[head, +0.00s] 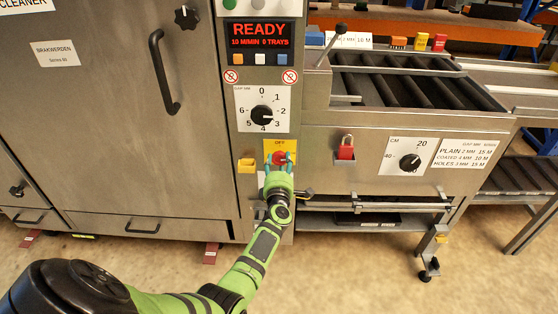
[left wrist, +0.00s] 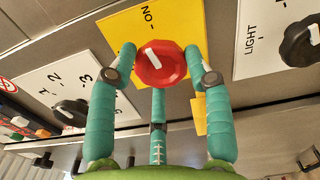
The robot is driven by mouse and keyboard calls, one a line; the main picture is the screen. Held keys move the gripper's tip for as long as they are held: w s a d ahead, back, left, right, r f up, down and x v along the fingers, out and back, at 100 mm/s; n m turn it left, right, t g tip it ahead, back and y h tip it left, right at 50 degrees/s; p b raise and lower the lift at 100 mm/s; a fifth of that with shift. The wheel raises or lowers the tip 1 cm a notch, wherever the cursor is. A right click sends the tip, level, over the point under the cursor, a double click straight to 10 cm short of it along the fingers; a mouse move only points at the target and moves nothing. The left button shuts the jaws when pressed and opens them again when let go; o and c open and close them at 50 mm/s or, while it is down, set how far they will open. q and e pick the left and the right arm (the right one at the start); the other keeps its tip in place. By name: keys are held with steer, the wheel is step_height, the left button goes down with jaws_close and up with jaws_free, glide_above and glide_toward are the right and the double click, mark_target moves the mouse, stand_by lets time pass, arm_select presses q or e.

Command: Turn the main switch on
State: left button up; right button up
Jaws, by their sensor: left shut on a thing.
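The main switch is a red round knob (left wrist: 172,72) with a white pointer mark, on a yellow plate (left wrist: 190,22). The left wrist view shows ON printed above the knob; the mark slants up and left, between the knob's left side and the ON label. In the head view the yellow plate (head: 268,146) reads OFF above the red knob. My left gripper (head: 279,164) is at the knob, its green fingers (left wrist: 160,72) shut on the knob's sides. The fingers hide part of the plate. My right gripper is not in view.
A display (head: 260,34) reads READY. Below it is a numbered dial (head: 262,115). A yellow box (head: 246,166) is left of the plate, and a red padlock (head: 345,148) and another dial (head: 409,161) are to the right. A LIGHT knob (left wrist: 300,45) shows in the wrist view.

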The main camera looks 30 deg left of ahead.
arm_select(q)
steer(key=shift+w+d+r+m, duration=0.25)
steer(key=shift+d+m, duration=0.1)
steer(key=shift+m, duration=0.65)
steer(key=shift+p, duration=0.3)
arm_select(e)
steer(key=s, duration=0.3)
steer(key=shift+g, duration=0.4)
arm_select(q)
steer(key=o, duration=1.1)
steer(key=shift+o, duration=0.2)
steer(key=shift+w+d+f, duration=0.1)
steer(key=shift+f, duration=0.1)
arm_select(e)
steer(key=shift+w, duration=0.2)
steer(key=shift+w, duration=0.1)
